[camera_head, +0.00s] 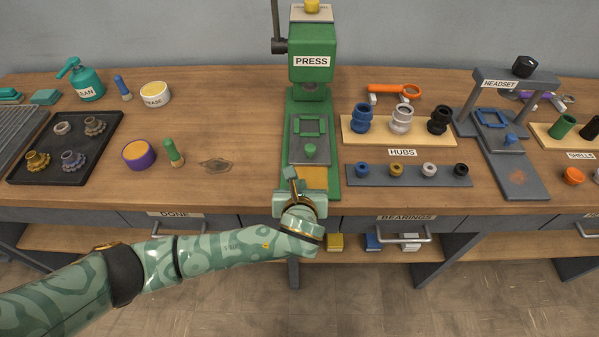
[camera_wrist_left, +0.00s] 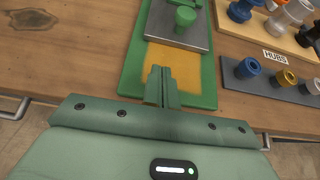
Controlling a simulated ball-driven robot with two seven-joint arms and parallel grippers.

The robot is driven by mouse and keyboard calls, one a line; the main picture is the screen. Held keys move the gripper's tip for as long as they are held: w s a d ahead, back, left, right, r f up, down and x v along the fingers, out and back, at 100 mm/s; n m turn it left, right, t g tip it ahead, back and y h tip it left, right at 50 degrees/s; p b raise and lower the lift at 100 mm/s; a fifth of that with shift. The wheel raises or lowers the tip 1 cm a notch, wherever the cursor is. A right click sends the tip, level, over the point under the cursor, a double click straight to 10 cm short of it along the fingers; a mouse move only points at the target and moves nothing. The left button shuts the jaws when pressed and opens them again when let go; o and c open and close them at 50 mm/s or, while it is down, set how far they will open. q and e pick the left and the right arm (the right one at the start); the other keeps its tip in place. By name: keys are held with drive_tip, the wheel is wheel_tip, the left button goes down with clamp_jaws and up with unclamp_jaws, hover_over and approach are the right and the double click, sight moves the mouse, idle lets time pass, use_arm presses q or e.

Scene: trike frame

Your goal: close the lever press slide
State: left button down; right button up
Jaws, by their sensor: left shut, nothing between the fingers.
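The green lever press (camera_head: 312,60), labelled PRESS, stands at the back middle of the bench on a green base (camera_head: 333,187). Its grey slide plate (camera_head: 323,156) lies on the base and has a green knob (camera_head: 310,151) near its front end and a green square frame behind that. An orange-yellow strip of the base shows in front of the plate. In the left wrist view the plate (camera_wrist_left: 200,38) and knob (camera_wrist_left: 185,18) are just beyond the fingertips. My left gripper (camera_head: 291,173) is shut and empty, above the orange strip and in front of the knob, apart from it.
A hubs board (camera_head: 360,138) and a grey bearings strip (camera_head: 405,182) lie right of the press. A headset press (camera_head: 515,80) stands farther right. A dark tray (camera_head: 100,128) and a purple tin (camera_head: 138,155) lie left. The bench just left of the press is clear.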

sight(301, 148)
use_arm(q)
drive_tip(key=w, duration=0.2)
drive_tip(key=w+f+b, duration=0.1)
drive_tip(key=w, duration=0.2)
drive_tip(key=shift+w+b, duration=0.3)
drive_tip(key=shift+w, duration=0.1)
drive_tip(key=w+b, duration=0.1)
drive_tip(key=w, duration=0.4)
drive_tip(key=shift+w, duration=0.5)
drive_tip(key=shift+r, duration=0.15)
